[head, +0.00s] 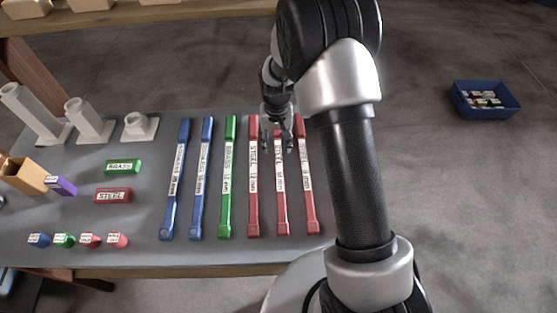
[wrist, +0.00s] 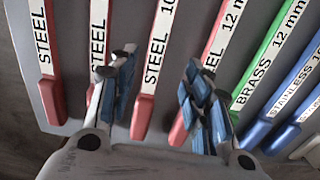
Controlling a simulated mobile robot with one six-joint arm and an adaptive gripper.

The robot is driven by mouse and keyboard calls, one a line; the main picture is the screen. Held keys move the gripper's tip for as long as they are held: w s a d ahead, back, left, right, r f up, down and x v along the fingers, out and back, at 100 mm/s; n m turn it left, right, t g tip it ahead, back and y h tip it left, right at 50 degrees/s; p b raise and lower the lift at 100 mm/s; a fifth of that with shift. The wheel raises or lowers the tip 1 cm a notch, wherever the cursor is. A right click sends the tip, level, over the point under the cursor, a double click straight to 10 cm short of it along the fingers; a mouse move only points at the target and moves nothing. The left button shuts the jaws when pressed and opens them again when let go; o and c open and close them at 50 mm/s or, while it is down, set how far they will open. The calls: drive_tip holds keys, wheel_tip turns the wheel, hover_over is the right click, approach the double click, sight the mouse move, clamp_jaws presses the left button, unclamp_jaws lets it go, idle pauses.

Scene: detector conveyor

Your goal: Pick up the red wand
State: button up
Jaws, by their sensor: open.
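Several red wands labelled STEEL lie side by side on the grey table. My gripper (head: 277,146) is open above the far part of one red wand (head: 282,208). In the wrist view my gripper (wrist: 155,82) has its blue-padded fingers on either side of the red wand marked STEEL 10 (wrist: 143,117). The fingers appear apart from it; their height above the table is hard to tell. Another red wand (head: 254,212), marked 12 mm, lies to its left in the head view. One more red wand (head: 312,212) lies to its right, close to my arm.
A green wand (head: 226,210) and two blue wands (head: 169,210) lie left of the red ones. Green and red blocks, small coloured pieces and white holders (head: 90,122) occupy the table's left side. A blue bin (head: 462,104) stands on the floor at right.

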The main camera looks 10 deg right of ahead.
sight(278, 158)
drive_tip(key=f, duration=0.2)
drive_tip(key=f+b, duration=0.1)
drive_tip(key=f, duration=0.3)
drive_tip(key=shift+s+d+f, duration=0.15)
drive_tip(key=shift+d+f, duration=0.05)
drive_tip(key=shift+d, duration=0.1)
drive_tip(key=shift+f+b, duration=0.3)
drive_tip(key=shift+f, duration=0.1)
clamp_jaws()
